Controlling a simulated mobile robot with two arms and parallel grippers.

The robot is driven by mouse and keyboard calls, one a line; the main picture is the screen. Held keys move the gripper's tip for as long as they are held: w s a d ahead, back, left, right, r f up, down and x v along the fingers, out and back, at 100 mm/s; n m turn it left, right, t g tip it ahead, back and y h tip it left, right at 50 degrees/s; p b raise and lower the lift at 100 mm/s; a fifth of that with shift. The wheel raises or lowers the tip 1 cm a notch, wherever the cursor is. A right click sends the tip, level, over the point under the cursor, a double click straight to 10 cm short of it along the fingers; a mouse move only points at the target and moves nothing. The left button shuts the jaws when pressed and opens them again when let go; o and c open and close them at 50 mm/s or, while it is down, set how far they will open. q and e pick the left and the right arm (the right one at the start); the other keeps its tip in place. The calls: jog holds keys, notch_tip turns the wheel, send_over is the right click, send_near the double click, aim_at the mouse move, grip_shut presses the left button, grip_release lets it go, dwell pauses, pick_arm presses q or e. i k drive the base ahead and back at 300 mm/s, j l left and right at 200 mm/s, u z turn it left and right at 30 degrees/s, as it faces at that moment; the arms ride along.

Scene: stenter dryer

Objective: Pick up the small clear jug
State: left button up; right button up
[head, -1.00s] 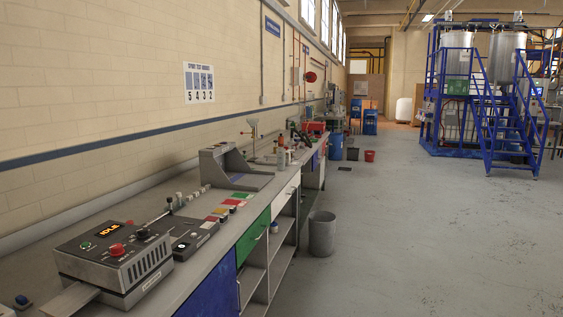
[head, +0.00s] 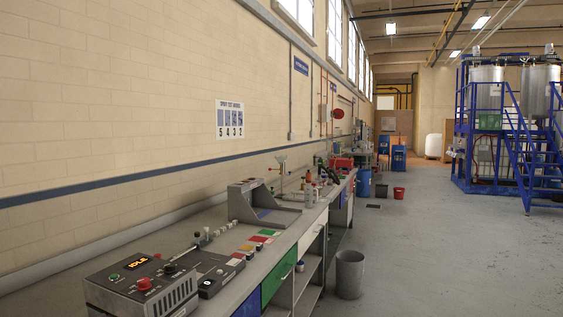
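I cannot make out a small clear jug in the head view. Several small items, among them a pale bottle (head: 308,195), stand on the long grey workbench (head: 212,214) along the left wall. They are too small and far off to tell whether a clear jug is among them. Neither of my grippers is in view.
On the bench are a control box (head: 143,288) with an IDLE display, a grey angled stand (head: 243,203) and a red case (head: 343,162). A grey bin (head: 349,274) stands beside the bench. Open floor (head: 440,250) lies to the right. A blue stair platform (head: 520,150) stands beyond.

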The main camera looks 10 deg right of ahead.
aim_at(308, 189)
jog(key=i+l+z, duration=0.35)
jog(key=i, duration=0.25)
jog(key=i+l+z, duration=0.3)
jog(key=i, duration=0.65)
jog(key=i+z, duration=0.35)
jog(key=i, duration=0.6)
jog(key=i+u, duration=0.3)
jog(key=i, duration=0.2)
jog(key=i+l+u, duration=0.2)
jog(key=i+u, duration=0.15)
jog(key=i, duration=0.15)
